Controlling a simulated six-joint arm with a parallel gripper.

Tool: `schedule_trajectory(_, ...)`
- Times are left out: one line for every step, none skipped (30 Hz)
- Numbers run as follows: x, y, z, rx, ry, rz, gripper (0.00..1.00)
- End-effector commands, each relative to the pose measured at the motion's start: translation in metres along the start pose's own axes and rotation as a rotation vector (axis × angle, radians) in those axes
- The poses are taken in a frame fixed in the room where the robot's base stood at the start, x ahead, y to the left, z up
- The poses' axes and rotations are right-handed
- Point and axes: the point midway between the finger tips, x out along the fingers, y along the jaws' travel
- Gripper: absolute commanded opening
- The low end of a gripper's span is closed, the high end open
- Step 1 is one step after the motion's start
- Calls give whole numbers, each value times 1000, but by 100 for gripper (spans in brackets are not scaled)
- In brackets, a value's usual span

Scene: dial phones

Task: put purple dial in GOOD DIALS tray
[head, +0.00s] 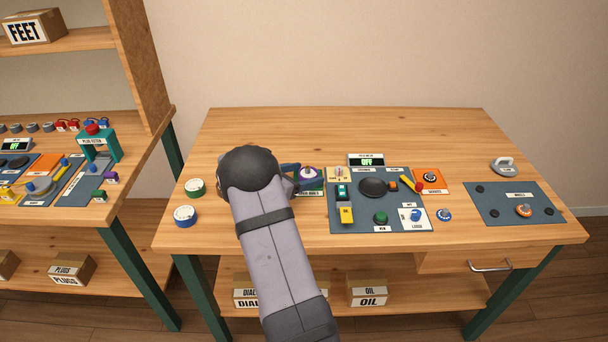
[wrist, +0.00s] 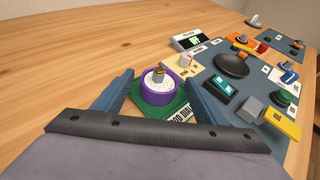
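The purple dial (wrist: 158,94), with a white top and a small knob, sits on the green GOOD DIALS tray (wrist: 181,106) in the wrist view. In the head view the purple dial (head: 308,173) shows just right of my arm's end, and the tray's label (head: 309,193) is partly visible. My gripper (wrist: 158,78) has its two blue fingers spread on either side of the dial, with a small gap showing at each side. The gripper appears empty. In the head view my gripper (head: 294,178) is largely hidden behind my arm.
A grey panel (head: 368,220) with a black disc, blocks and a LOOSE pad lies right of the tray. A display reading OFF (head: 366,160) stands behind it. Green (head: 195,187) and blue (head: 185,215) dials lie at the table's left. The table's back is clear.

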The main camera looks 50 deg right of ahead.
Motion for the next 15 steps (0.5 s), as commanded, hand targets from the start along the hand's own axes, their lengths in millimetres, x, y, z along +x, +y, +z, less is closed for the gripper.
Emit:
schedule_trajectory(0, 0, 0, 0, 0, 0, 65)
schedule_trajectory(0, 0, 0, 0, 0, 0, 65)
schedule_trajectory(0, 0, 0, 0, 0, 0, 65)
schedule_trajectory(0, 0, 0, 0, 0, 0, 65)
schedule_trajectory(0, 0, 0, 0, 0, 0, 65)
schedule_trajectory(0, 0, 0, 0, 0, 0, 65)
schedule_trajectory(0, 0, 0, 0, 0, 0, 65)
schedule_trajectory(0, 0, 1, 0, 0, 0, 65)
schedule_trajectory(-1, 0, 2, 0, 0, 0, 65)
schedule_trajectory(-1, 0, 3, 0, 0, 0, 65)
schedule_trajectory(-2, 0, 4, 0, 0, 0, 65)
schedule_trajectory(-3, 0, 6, 0, 0, 0, 65)
schedule_trajectory(-5, 1, 4, 0, 0, 2, 65)
schedule_trajectory(-8, 1, 4, 0, 0, 2, 65)
schedule_trajectory(-13, 1, 3, 0, 0, 3, 65)
